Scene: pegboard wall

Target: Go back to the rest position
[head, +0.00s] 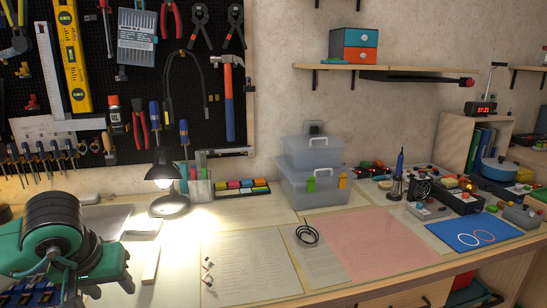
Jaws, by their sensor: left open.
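My left gripper (104,280) is at the lower left, with green and black parts of my left arm beside it at the left edge. It is open, and no held thing shows in it. It is in front of the left end of the workbench (195,238), and its gap to the bench top cannot be judged. My right gripper is out of view.
A lit desk lamp (163,175) stands near the gripper. A paper sheet (250,265), a black cable coil (307,235), a pink mat (375,245) and a blue mat (450,235) lie to the right. Clear bins (312,190) stand behind. Tools hang on the pegboard (205,100).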

